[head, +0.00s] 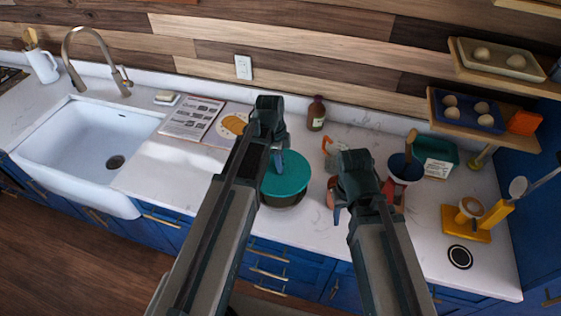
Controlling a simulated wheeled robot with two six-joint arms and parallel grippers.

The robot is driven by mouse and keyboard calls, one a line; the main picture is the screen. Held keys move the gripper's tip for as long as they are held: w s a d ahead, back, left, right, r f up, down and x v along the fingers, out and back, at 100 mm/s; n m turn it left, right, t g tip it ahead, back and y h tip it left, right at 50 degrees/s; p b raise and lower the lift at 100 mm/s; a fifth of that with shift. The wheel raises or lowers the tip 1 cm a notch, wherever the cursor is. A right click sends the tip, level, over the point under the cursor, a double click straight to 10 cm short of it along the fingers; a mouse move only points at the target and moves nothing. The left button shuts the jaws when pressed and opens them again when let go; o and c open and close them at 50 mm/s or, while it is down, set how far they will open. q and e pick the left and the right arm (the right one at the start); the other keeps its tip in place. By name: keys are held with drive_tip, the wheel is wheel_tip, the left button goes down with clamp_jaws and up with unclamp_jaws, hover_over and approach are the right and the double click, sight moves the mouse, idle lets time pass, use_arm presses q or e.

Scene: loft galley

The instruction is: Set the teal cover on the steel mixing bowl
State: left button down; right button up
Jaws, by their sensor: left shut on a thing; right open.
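The round teal cover (292,183) is at the middle of the counter, right over the steel mixing bowl (283,202). Only the bowl's dark lower front side shows below the cover. I cannot tell whether the cover rests on the rim or hangs just above it. My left gripper (279,159) is shut on the cover from above, near its top; the arm hides the cover's left part. My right gripper (340,203) is open to the right of the bowl, above the counter. It partly hides a reddish object (399,203) behind it.
A brown bottle (316,114) stands behind the bowl. A dark blue container (404,170), a green bin (435,155) and a yellow stand (468,231) are to the right. An open magazine (192,118) and the sink (85,145) lie left.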

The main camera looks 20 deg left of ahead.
use_arm(q)
drive_tip(key=shift+f+b, duration=1.45)
drive_tip(key=shift+f, duration=0.3)
drive_tip(key=shift+f+b, duration=0.4)
drive_tip(key=shift+f, duration=0.2)
drive_tip(key=shift+f+b, duration=0.25)
drive_tip(key=shift+b, duration=0.25)
drive_tip(key=shift+f+b, duration=0.35)
drive_tip(key=shift+f, duration=0.3)
idle(0.3)
drive_tip(key=shift+f+b, duration=0.35)
drive_tip(key=shift+b, duration=0.25)
drive_tip(key=shift+f+b, duration=0.3)
idle(0.5)
idle(0.6)
